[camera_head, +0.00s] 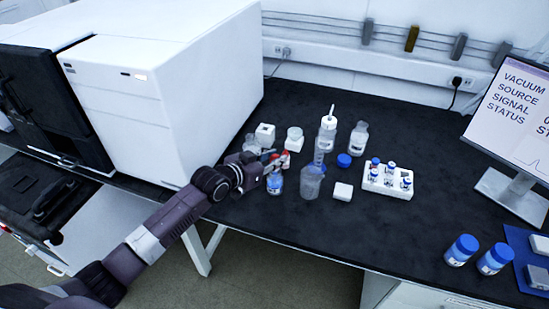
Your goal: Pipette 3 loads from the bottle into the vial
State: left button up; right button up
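My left gripper (277,160) reaches in from the left, low over the bench, beside a cluster of small glassware. Whether its fingers are open or shut is too small to tell. A small bottle with blue contents or label (275,183) stands just below the fingers; contact is unclear. A clear bottle with a blue cap lying beside it (358,139) stands to the right. A white rack (378,186) holds several small blue-capped vials (391,167). I cannot make out a pipette. My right gripper is not in view.
A large white instrument (160,80) stands left. Two blue-capped jars (461,250) and a monitor (510,110) stand right.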

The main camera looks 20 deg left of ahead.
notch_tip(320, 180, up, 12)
jog(key=p, duration=1.1)
jog(key=shift+p, duration=0.3)
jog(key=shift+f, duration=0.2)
